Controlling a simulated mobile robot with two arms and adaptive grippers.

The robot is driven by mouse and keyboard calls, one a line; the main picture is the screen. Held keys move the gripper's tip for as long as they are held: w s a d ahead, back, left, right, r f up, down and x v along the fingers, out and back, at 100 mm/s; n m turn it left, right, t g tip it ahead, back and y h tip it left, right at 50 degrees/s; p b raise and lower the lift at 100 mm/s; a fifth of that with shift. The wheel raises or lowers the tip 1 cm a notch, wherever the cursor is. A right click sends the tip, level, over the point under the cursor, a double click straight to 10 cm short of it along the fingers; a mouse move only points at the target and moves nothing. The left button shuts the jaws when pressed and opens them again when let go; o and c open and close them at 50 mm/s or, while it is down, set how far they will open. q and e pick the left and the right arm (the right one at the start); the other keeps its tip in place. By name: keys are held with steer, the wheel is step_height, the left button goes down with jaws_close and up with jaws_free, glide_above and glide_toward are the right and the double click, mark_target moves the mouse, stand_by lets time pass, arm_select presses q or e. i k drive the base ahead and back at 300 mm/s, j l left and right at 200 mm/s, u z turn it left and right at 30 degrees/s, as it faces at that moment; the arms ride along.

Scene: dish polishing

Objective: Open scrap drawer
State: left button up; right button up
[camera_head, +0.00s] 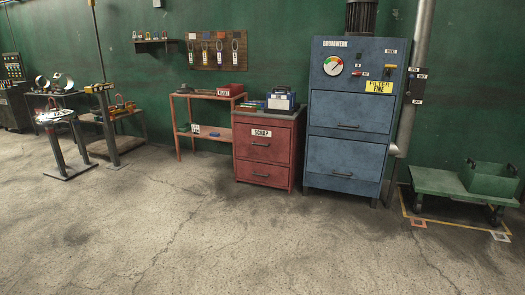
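The red scrap cabinet (247,179) stands against the green wall, left of a tall blue machine. Its upper drawer (262,146) bears a white "SCRAP" label (261,133) and has a dark horizontal handle (261,145). A second drawer (275,176) with its own handle (261,175) is below it. Both drawers look closed. Neither of my grippers is in view.
The blue machine (348,127) has a gauge and two closed drawers. An orange shelf (203,131) stands left of the cabinet. A green cart (440,184) carrying a green bin (489,180) is at the right. The concrete floor (240,240) in front is clear.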

mark_target(270, 143)
steer(key=i+j+u, duration=0.45)
steer(key=i, duration=0.35)
steer(key=i+u, duration=0.4)
steer(key=i, duration=0.35)
steer(key=i+z, duration=0.1)
steer(key=i, duration=0.45)
steer(key=i+j+z, duration=0.1)
steer(key=i, duration=0.45)
steer(key=i+j+z, duration=0.1)
steer(key=i, duration=0.45)
steer(key=i+j+z, duration=0.1)
steer(key=i, duration=0.45)
steer(key=i+j+z, duration=0.5)
steer(key=i, duration=0.2)
steer(key=i+j+z, duration=0.45)
steer(key=i+j, duration=0.15)
steer(key=j, duration=0.1)
